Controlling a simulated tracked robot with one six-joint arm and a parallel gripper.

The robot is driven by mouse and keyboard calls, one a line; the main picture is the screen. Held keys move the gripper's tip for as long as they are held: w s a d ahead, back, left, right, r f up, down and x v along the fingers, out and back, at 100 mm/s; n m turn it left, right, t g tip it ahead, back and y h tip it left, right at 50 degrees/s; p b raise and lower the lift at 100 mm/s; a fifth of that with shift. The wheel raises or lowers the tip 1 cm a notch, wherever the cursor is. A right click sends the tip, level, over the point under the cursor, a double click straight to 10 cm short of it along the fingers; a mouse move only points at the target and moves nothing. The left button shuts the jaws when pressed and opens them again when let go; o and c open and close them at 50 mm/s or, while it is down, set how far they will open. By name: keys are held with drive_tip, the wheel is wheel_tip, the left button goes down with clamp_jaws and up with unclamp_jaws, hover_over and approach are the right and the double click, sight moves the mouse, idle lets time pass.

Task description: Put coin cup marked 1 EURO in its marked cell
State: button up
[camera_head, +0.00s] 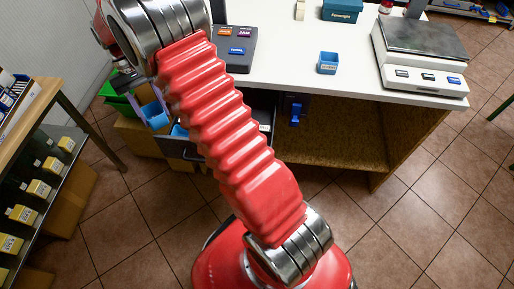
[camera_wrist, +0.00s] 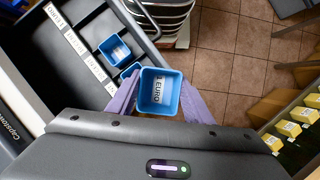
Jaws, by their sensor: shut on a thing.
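My gripper (camera_wrist: 160,98) is shut on the blue coin cup marked 1 EURO (camera_wrist: 158,90), its purple fingers on either side. In the head view the held cup (camera_head: 155,115) shows at the left, partly hidden by my arm. The dark cash drawer (camera_wrist: 40,68) lies open at the left of the wrist view, with white labels along its cells. A label reading 1 EURO (camera_wrist: 57,14) is at the far top-left end. Two other blue cups (camera_wrist: 115,48) (camera_wrist: 130,71) sit in the drawer cells, the second partly hidden by the held cup.
Another blue cup (camera_head: 328,63) stands on the white counter (camera_head: 285,75), between a dark register box (camera_head: 236,52) and a scale (camera_head: 425,50). A shelf with yellow-labelled goods (camera_head: 40,187) is at the left. A green crate (camera_head: 120,100) is near the drawer.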

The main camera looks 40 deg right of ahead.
drive_tip(key=s+d+f+m+t+y, duration=0.2)
drive_tip(key=s+d+m+t, duration=0.6)
drive_tip(key=s+d+m, duration=1.3)
wheel_tip(320, 180, down, 2)
drive_tip(key=s+m, duration=0.1)
drive_tip(key=m, duration=0.4)
drive_tip(key=shift+d+m, duration=0.15)
drive_tip(key=shift+m, duration=0.25)
drive_tip(key=shift+s+f, duration=0.1)
drive_tip(key=shift+f, duration=2.9)
drive_tip(key=shift+f, duration=0.15)
drive_tip(key=shift+f, duration=1.95)
drive_tip(key=shift+f, duration=0.1)
